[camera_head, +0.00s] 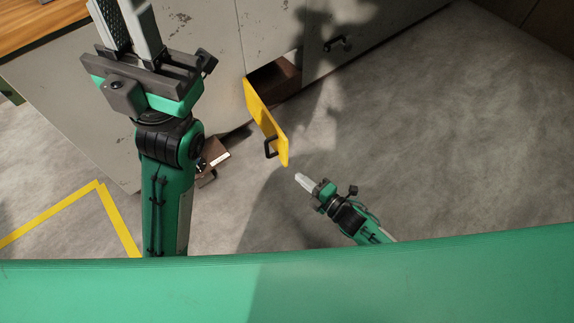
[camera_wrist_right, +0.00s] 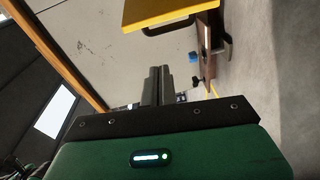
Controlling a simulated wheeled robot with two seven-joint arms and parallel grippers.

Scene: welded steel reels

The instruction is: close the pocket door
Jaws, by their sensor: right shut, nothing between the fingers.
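The yellow pocket door (camera_head: 262,118) stands swung open, out from the grey cabinet front, with a dark opening (camera_head: 272,76) behind it. Its black handle (camera_head: 270,148) is near the free end. My right gripper (camera_head: 299,178) is shut and empty, a short way right of and nearer than the door's free end, apart from it. In the right wrist view, the shut fingers (camera_wrist_right: 158,72) point toward the yellow door (camera_wrist_right: 165,10), which is at the top with its dark handle (camera_wrist_right: 168,30) below. My left gripper (camera_head: 122,20) is at the upper left; its fingertips are cut off.
The grey cabinet (camera_head: 210,60) has a wooden top (camera_head: 35,25) at the left and another dark handle (camera_head: 338,44) right of the opening. Small brown and metal items (camera_head: 213,158) lie beside my left arm. Yellow tape (camera_head: 50,213) marks the floor. The floor at right is clear.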

